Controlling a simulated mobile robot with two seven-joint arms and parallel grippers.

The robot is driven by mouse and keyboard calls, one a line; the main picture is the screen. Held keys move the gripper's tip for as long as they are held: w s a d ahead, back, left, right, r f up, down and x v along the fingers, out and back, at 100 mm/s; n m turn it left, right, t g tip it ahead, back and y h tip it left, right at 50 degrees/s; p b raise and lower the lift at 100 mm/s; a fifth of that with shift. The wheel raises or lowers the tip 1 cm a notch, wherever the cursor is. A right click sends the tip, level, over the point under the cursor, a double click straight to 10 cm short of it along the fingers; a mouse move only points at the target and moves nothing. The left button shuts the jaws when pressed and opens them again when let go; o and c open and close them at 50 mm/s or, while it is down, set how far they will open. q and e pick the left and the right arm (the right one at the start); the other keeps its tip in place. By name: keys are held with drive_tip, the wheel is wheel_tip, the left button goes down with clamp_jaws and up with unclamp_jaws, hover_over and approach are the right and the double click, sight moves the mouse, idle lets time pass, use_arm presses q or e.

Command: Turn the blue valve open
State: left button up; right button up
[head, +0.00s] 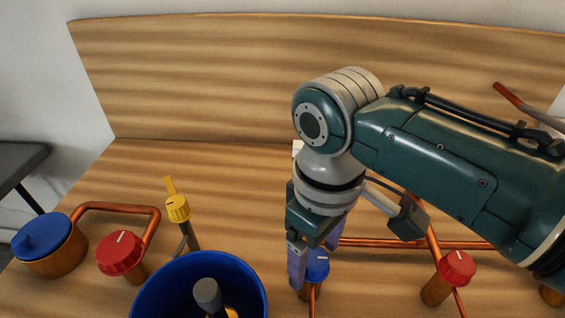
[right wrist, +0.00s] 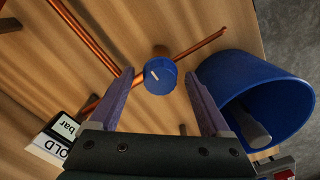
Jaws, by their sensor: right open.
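The blue valve (head: 316,266) is a round knob with a white mark, on copper piping near the bottom middle of the head view. It also shows in the right wrist view (right wrist: 160,76), with its white mark slanted. My right gripper (head: 305,262) points down at it, and part of the knob is hidden behind a finger in the head view. In the right wrist view the gripper (right wrist: 160,84) is open, with one purple finger on each side of the knob and gaps between. My left gripper is not in view.
Red valves stand at left (head: 120,254) and right (head: 457,268). A blue bucket (head: 255,290) holding a dark-handled item is close left of my right gripper. A yellow valve (head: 177,208) and a blue-lidded pot (head: 45,245) are further left. A gauge (right wrist: 68,128) shows in the wrist view.

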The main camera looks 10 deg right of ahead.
drive_tip(key=shift+f, duration=0.1)
clamp_jaws()
idle(0.7)
